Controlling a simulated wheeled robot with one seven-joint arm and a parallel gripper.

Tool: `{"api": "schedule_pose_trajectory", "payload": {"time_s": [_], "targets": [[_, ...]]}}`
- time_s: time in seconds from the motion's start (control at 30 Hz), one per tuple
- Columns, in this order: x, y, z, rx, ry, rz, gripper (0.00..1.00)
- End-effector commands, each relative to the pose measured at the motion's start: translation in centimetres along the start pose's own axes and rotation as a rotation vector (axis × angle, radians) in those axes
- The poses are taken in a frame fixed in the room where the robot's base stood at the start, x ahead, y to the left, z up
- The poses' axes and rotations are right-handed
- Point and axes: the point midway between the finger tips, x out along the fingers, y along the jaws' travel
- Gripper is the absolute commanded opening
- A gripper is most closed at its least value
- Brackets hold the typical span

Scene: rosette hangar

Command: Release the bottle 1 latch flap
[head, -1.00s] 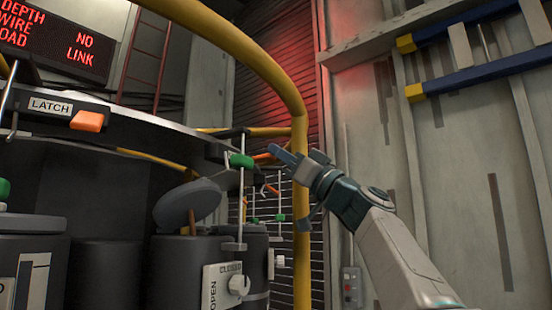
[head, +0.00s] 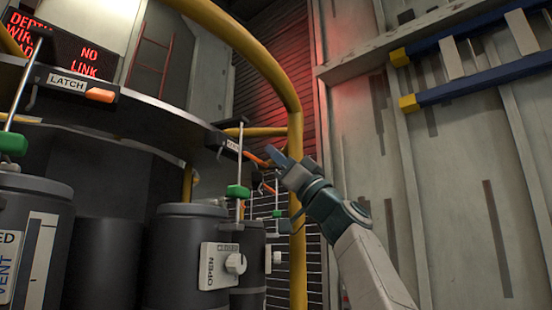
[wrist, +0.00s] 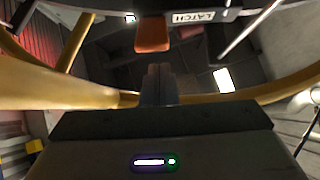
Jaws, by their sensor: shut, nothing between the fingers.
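In the head view an orange latch flap (head: 255,159) sticks out from the dark rim on the right, beside a small white label (head: 233,146). My gripper (head: 276,155) is shut and empty, its blue-grey fingertips close to this flap. I cannot tell there whether they touch. In the wrist view an orange flap (wrist: 153,34) hangs below the rim beside a LATCH label (wrist: 193,16). The shut fingers (wrist: 158,88) point toward it, with a visible gap in the picture. A dark bottle (head: 185,250) stands below, its lid down, with a green-handled rod (head: 237,192) beside it. No bottle number is readable.
Another LATCH flap (head: 100,95) sits on the rim at left. A yellow rail (head: 298,200) curves close beside my gripper and wrist. A valve knob (head: 236,263) with OPEN and CLOSED marks is on the bottle. A pale wall stands right.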

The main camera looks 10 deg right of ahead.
Motion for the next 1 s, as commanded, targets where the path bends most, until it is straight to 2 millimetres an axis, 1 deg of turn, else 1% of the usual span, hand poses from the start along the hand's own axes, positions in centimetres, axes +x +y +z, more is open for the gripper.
{"api": "schedule_pose_trajectory", "payload": {"time_s": [0.3,0.4,1.0], "targets": [[1.6,0.2,-3.7,0.002,0.001,-0.003,0.00],[-0.1,0.2,-2.5,0.005,0.000,-0.003,0.00],[-6.4,0.2,0.5,0.004,0.000,-0.003,0.00]]}}
